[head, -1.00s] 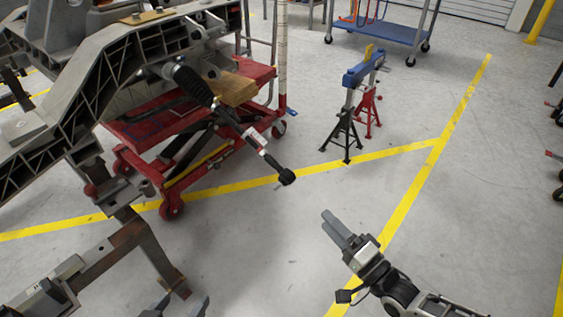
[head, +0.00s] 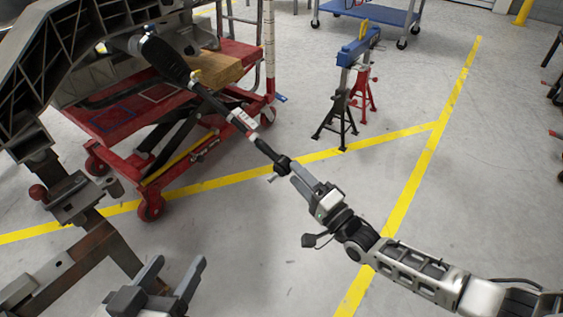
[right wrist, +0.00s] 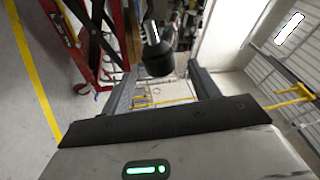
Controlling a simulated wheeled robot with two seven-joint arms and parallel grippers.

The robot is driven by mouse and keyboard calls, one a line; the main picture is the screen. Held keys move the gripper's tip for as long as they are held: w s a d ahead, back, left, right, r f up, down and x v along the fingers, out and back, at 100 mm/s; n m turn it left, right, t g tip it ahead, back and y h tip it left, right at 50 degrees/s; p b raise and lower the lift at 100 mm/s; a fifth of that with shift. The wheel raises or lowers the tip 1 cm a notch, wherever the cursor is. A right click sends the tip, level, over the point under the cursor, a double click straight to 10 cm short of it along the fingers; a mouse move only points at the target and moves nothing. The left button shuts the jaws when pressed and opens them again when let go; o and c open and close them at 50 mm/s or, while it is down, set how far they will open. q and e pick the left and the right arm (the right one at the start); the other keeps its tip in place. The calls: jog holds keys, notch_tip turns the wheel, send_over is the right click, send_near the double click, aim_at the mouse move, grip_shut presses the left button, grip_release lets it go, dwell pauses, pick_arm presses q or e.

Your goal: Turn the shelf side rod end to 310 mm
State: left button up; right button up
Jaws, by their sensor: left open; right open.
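A black tie rod (head: 205,92) slants down and right from the chassis, with a ribbed boot at its upper end and a white marked section (head: 243,123) lower down. Its black rod end (head: 283,165) hangs in free air. My right gripper (head: 299,172) is open, its fingertips right at the rod end. In the right wrist view the rod end (right wrist: 158,62) shows between the two spread fingers, near their tips; contact cannot be told. My left gripper (head: 180,274) is open and empty at the bottom left, apart from the rod. The scale reading is too small to read.
A red lift cart (head: 112,118) with a wooden block (head: 215,70) stands under the grey chassis (head: 85,65). A rusty steel stand (head: 100,232) is near my left gripper. Jack stands (head: 340,122) with a blue beam (head: 358,46) stand behind. The floor at centre is clear.

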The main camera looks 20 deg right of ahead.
aim_at(281, 160)
jog(key=b+x, duration=0.1)
jog(key=x, duration=0.5)
jog(key=shift+w+a, duration=0.1)
jog(key=shift+w, duration=0.15)
